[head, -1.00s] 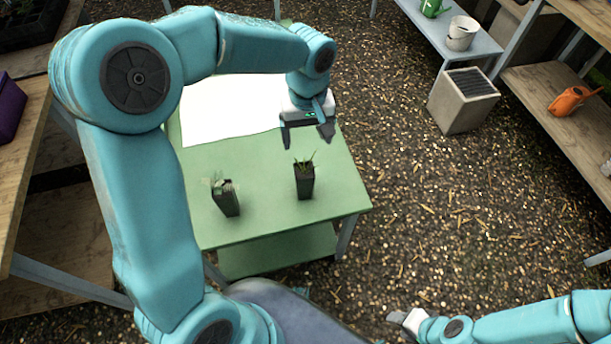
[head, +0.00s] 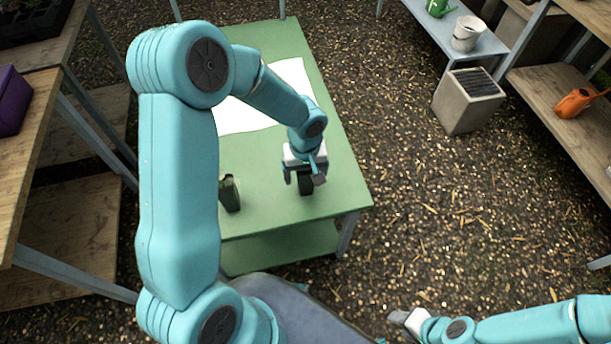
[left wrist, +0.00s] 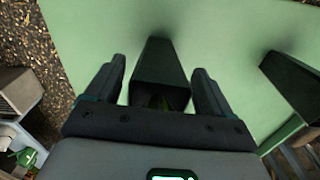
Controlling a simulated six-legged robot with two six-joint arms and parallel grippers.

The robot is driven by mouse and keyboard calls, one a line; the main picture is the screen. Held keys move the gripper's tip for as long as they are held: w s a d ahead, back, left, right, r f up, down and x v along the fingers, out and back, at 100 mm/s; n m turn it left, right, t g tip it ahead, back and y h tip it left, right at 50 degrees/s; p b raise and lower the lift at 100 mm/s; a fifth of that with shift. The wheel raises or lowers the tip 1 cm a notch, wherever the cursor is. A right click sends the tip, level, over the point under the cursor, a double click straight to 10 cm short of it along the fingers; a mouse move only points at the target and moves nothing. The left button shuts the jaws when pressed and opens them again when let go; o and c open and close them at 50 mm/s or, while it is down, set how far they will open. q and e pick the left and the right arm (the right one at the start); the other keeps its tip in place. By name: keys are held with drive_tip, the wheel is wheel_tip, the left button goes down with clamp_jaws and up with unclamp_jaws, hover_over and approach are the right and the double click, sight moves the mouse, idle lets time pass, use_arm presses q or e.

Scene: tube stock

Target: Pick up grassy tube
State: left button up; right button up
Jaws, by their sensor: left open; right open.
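The grassy tube (head: 306,187) is a dark square pot standing upright on the green table (head: 345,190). Its grassy top is hidden by my gripper in the head view, and a little green shows at its mouth in the left wrist view (left wrist: 160,75). My left gripper (head: 305,182) is open and low over the tube, with one finger on each side of it; gaps show between the fingers and the tube in the left wrist view. My right gripper (head: 395,317) is at the lower right, away from the table, open.
A second dark tube (head: 231,195) stands on the table to the left, partly behind my arm; it also shows in the left wrist view (left wrist: 293,85). A white sheet (head: 290,78) lies at the table's back. Wooden benches stand left and right.

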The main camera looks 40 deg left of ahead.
use_arm(q)
drive_tip(key=shift+w+a+f, duration=0.15)
drive_tip(key=shift+w+f, duration=0.15)
drive_tip(key=shift+s+r, duration=0.1)
drive_tip(key=shift+s, duration=0.1)
drive_tip(key=c, duration=1.1)
drive_tip(key=shift+w, duration=0.1)
drive_tip(key=shift+c, duration=0.2)
drive_tip(key=shift+r, duration=0.1)
